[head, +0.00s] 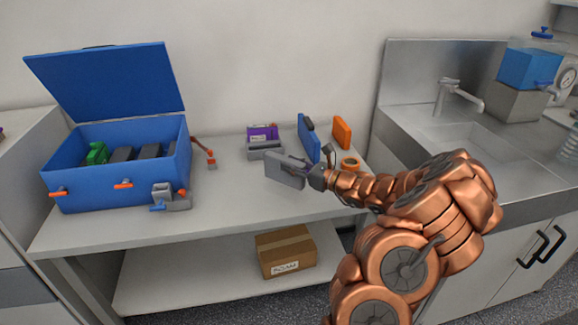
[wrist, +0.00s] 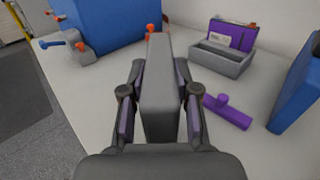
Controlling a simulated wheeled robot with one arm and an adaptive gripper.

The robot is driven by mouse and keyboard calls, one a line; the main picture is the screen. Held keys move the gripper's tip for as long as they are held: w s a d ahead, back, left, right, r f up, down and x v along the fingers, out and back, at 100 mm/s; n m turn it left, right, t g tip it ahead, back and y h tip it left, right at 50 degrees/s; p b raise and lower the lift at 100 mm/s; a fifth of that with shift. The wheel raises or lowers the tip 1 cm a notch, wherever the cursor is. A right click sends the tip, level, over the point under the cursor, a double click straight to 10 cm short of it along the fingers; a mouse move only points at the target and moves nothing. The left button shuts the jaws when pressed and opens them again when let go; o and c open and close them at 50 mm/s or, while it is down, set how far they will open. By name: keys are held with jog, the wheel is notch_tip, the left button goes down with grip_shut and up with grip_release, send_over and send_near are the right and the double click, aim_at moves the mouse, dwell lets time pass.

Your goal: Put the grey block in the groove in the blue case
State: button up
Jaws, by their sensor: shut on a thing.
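The grey block (head: 286,170) is held in my gripper (head: 312,176) above the right half of the bench. In the wrist view the grey block (wrist: 160,90) stands between the two purple-padded fingers of my gripper (wrist: 160,112), which are shut on it. The blue case (head: 120,178) stands at the left of the bench with its lid (head: 108,82) up. Inside it are a green block (head: 97,153) and several dark grey shapes; the groove itself cannot be made out. The case's side (wrist: 105,22) also shows at the upper left of the wrist view.
A grey holder (head: 264,153) with a purple pack (head: 262,132) stands behind the block. A blue panel (head: 308,138), orange block (head: 341,132) and orange ring (head: 350,163) are to the right. A grey clamp-like device (head: 170,197) stands before the case. A purple T-shaped piece (wrist: 228,110) lies on the bench.

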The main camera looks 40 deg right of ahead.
jog(key=w, duration=0.1)
jog(key=w+d, duration=0.1)
jog(key=w, duration=0.2)
jog(key=shift+d+f+p, duration=0.2)
jog(key=shift+d+p, duration=0.1)
jog(key=shift+d, duration=0.1)
jog(key=shift+f+p, duration=0.3)
jog(key=shift+f, duration=1.45)
jog(key=shift+f, duration=0.15)
jog(key=o, duration=0.8)
jog(key=shift+r, duration=0.2)
jog(key=b+v, duration=0.1)
jog(key=v, duration=0.9)
jog(key=shift+f, duration=0.1)
jog(key=shift+v, duration=0.9)
